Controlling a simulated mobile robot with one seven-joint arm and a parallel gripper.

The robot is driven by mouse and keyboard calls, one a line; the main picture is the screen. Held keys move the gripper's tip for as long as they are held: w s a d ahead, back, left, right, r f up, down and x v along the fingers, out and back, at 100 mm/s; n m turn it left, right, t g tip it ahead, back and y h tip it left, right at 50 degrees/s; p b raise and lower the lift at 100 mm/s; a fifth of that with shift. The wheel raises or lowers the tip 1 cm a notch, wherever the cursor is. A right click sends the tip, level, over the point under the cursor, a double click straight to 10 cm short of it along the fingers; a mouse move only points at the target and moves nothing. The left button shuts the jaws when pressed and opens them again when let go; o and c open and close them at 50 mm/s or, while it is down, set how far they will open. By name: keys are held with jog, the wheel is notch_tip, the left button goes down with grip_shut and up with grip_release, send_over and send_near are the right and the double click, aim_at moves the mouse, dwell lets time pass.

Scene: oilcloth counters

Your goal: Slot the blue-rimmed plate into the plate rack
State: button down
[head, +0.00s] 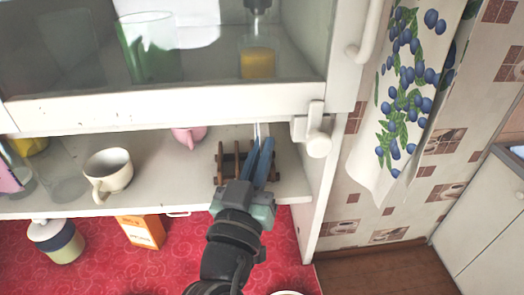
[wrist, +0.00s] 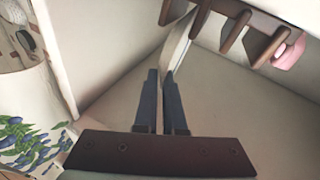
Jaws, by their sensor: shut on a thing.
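The plate (wrist: 180,42) shows nearly edge-on in the wrist view as a pale, thin curved band. In the head view it is only a thin light sliver (head: 257,131). Its blue rim cannot be made out. My gripper (head: 263,142) is shut on its edge, with the two blue fingers (wrist: 160,73) on either side of it. The brown wooden plate rack (head: 229,160) stands on the shelf just left of the fingers. In the wrist view, the plate's far part lies among the rack pegs (wrist: 235,32), seemingly at the rack's end gap; how deep it sits is unclear.
On the shelf (head: 150,190) stand a cream cup (head: 108,173), a pink item (head: 189,136) and a glass (head: 62,180). The white cabinet side (head: 325,205) is close on the right. The glazed cabinet (head: 200,100) hangs above. A canister (head: 55,240) and orange box (head: 141,231) are below.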

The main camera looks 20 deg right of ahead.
dwell(0.4)
jog(key=c, duration=0.9)
grip_release()
jog(key=shift+s+a+f, duration=0.15)
jog(key=shift+s+a, duration=0.05)
jog(key=shift+s, duration=0.05)
jog(key=shift+r+b+v, duration=0.2)
jog(key=shift+b+v, duration=2.65)
jog(key=shift+v, duration=3.3)
jog(key=shift+s+a, duration=0.1)
